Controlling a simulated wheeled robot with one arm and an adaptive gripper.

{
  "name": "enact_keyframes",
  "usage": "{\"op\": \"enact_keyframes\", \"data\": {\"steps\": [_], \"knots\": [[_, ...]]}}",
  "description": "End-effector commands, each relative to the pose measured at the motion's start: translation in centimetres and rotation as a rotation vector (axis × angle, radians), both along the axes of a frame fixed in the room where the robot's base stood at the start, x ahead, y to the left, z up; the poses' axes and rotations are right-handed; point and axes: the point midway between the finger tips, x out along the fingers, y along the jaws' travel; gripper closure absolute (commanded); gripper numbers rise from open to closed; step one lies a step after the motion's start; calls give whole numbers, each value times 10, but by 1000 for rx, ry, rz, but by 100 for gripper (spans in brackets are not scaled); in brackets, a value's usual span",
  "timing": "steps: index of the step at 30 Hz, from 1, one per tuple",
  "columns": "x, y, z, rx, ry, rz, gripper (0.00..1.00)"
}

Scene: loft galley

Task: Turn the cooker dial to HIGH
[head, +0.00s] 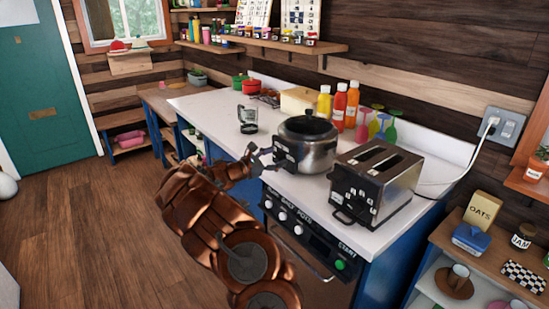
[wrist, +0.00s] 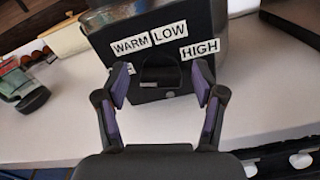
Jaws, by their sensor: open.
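The cooker (head: 309,150) is a round silver pot with a dark lid, standing on the white counter. Its black front panel (wrist: 135,24) faces my gripper in the wrist view. The panel carries white labels WARM, LOW and HIGH (wrist: 200,50), plus a fourth label partly hidden by my left finger. The dark dial (wrist: 160,75) sits below the labels; its pointer setting is too dark to tell. My gripper (head: 262,158) is open and empty in front of the panel. In the wrist view its purple-padded fingers (wrist: 162,88) stand either side of the dial, with no clear contact.
A toaster (head: 378,180) stands close right of the cooker. A glass jug (head: 248,119) stands to its left. An oven with knobs (head: 299,230) is below the counter edge. The counter left of the jug is clear.

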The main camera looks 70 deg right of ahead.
Motion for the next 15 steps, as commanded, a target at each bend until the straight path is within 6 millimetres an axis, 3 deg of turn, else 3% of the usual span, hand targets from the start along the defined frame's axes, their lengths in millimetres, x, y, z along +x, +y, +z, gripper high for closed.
{"op": "enact_keyframes", "data": {"steps": [6,15], "knots": [[0,0,0,0,0,0,33],[0,0,0,-1,-1,1,65]]}}
